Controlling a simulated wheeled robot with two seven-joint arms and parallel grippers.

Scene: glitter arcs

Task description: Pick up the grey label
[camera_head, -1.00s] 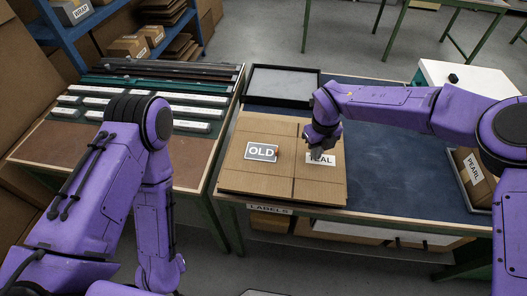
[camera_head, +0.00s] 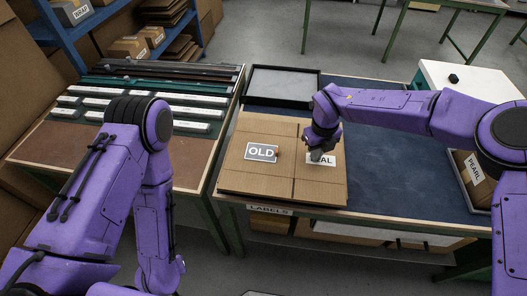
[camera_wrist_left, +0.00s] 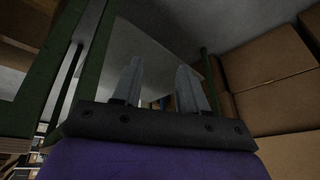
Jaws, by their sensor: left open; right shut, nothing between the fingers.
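The grey label (camera_head: 262,152), marked "OLD", lies flat on the left part of a cardboard sheet (camera_head: 240,182) on the table. A white label (camera_head: 327,160), its visible letters ending in "AL", lies on the right part of the sheet. My right gripper (camera_head: 318,155) is shut and empty, pointing down over the left part of the white label and hiding some of it. It is to the right of the grey label. My left gripper (camera_wrist_left: 158,85) shows in the left wrist view, open and empty, away from the labels; in the head view its fingers are hidden.
A black-rimmed tray (camera_head: 282,86) stands behind the cardboard. A box marked "PEARL" (camera_head: 474,170) sits at the right edge. A side table (camera_head: 130,150) with several white-labelled strips is on the left. The dark blue tabletop (camera_head: 395,165) right of the cardboard is clear.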

